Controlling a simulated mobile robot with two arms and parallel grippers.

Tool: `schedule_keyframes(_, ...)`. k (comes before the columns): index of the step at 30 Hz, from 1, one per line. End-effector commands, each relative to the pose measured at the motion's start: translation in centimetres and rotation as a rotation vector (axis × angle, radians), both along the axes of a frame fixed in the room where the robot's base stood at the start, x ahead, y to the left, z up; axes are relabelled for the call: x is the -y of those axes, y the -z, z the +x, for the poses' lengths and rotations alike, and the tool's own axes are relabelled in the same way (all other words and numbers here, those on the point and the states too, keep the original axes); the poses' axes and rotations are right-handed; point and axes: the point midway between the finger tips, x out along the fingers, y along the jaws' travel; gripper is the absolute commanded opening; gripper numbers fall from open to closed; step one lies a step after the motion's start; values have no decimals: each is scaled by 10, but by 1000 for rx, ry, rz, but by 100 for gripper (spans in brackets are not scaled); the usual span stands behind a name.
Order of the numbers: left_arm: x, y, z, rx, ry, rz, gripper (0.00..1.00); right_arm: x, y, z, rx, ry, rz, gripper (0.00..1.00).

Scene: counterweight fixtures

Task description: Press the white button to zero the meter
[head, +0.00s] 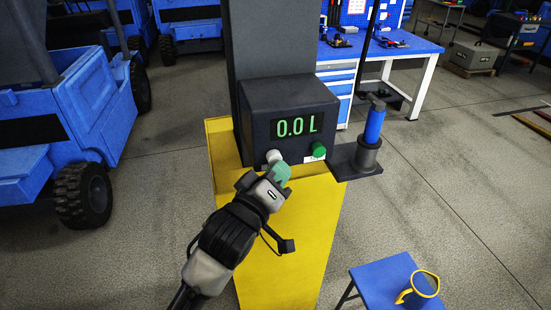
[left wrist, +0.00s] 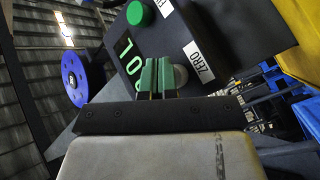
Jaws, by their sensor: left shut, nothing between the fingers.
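The dark meter box (head: 290,97) shows 0.0 L in green digits. The white button (head: 273,155) is at the lower left of its front face. In the left wrist view the button (left wrist: 181,76) is partly hidden behind my fingers, beside a ZERO label (left wrist: 199,62). My left gripper (head: 281,173) is shut and empty, its green fingertips right at the white button. I cannot tell whether they touch it or whether it is pushed in. My right gripper is not in view.
A green button (head: 318,150) sits to the right on the same face. A blue-handled cylinder (head: 374,125) stands on a dark bracket right of the yellow pedestal (head: 300,225).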

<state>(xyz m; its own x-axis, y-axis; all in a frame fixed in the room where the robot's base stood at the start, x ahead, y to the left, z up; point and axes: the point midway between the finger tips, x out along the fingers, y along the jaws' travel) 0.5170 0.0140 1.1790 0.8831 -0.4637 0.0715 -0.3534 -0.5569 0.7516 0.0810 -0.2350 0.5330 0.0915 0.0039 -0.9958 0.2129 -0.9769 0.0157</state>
Motion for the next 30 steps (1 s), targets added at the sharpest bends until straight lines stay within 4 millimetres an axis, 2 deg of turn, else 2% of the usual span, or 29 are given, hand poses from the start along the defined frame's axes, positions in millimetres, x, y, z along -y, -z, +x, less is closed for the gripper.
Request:
schedule_keyframes(6, 3, 0, -10, -2, 0, -1, 0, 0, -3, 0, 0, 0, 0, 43)
schedule_keyframes(17, 5, 0, -14, -1, 1, -1, 0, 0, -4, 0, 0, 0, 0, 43)
schedule_keyframes(30, 17, 0, -53, -2, 1, -2, 0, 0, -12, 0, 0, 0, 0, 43)
